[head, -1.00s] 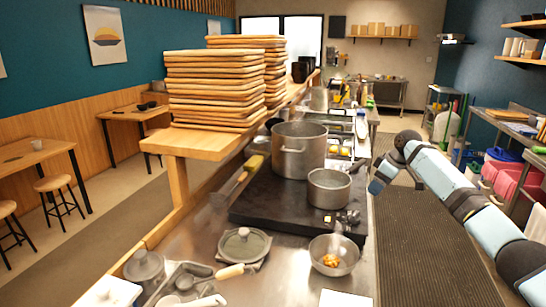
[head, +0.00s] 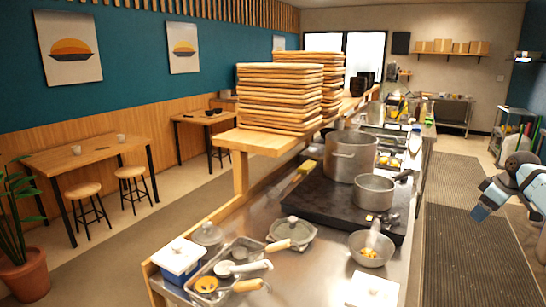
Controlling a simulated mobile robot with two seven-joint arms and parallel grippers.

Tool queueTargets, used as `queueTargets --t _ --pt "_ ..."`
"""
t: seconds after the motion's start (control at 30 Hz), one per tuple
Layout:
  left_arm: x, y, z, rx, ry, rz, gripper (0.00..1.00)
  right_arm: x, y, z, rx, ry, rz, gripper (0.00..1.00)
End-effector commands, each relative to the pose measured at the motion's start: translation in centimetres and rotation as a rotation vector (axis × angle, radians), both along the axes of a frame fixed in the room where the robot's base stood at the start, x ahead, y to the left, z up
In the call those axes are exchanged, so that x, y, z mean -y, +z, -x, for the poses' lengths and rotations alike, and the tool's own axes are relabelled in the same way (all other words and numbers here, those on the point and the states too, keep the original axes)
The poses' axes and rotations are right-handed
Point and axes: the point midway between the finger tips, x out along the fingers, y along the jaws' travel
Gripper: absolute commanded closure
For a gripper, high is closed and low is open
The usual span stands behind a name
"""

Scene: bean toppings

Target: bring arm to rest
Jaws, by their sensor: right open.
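My right arm comes in at the right edge, over the floor mat beside the counter. The bluish end of the arm, where my right gripper (head: 481,212) is, points down and left, clear of the counter. The fingers are hard to make out; the gripper is open and I see nothing held in it. My left gripper is not in view.
Stacked wooden boards (head: 278,98) stand on a raised shelf. The floor mat (head: 465,255) is clear.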

Motion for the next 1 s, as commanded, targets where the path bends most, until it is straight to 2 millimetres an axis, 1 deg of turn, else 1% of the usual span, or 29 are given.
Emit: queueTargets --t 0.03,0.23,0.27,0.3,0.47,0.57,0.67,0.7,0.77,0.8,0.87,0.9,0.97,1.0 --pt "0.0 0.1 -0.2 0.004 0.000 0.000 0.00 2.0 0.5 0.9 -0.001 -0.026 0.016 0.30" --pt "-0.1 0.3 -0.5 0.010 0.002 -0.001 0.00 8.6 2.6 4.3 -0.001 -0.110 0.070 0.30" --pt "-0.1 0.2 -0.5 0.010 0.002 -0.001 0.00 8.4 1.6 4.3 -0.005 -0.109 0.080 0.30" --pt "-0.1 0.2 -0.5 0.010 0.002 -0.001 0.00 7.8 0.1 4.3 -0.006 -0.109 0.101 0.30" --pt "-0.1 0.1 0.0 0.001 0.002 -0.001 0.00 7.0 -4.5 4.9 0.005 -0.119 0.180 0.30" --pt "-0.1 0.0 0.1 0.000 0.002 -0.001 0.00 6.3 -7.8 5.7 0.015 -0.119 0.232 0.30" --pt "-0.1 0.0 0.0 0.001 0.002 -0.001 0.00 5.3 -11.5 6.9 0.035 -0.109 0.289 0.30" --pt "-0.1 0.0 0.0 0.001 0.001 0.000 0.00 4.7 -13.2 7.5 0.047 -0.103 0.313 0.30" --pt "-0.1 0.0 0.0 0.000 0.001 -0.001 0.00 3.7 -15.8 8.7 0.066 -0.088 0.347 0.30" --pt "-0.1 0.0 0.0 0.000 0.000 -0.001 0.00 3.0 -17.5 9.6 0.083 -0.074 0.369 0.30" --pt "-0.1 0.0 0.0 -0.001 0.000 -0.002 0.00 1.8 -20.0 11.1 0.110 -0.052 0.399 0.30" --pt "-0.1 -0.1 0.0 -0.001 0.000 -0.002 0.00 0.9 -21.5 12.2 0.129 -0.036 0.414 0.30" --pt "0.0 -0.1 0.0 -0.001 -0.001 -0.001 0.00 -0.5 -23.6 14.0 0.162 -0.006 0.430 0.30" --pt "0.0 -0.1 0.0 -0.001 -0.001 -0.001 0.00 -1.5 -24.9 15.2 0.182 0.014 0.438 0.30"
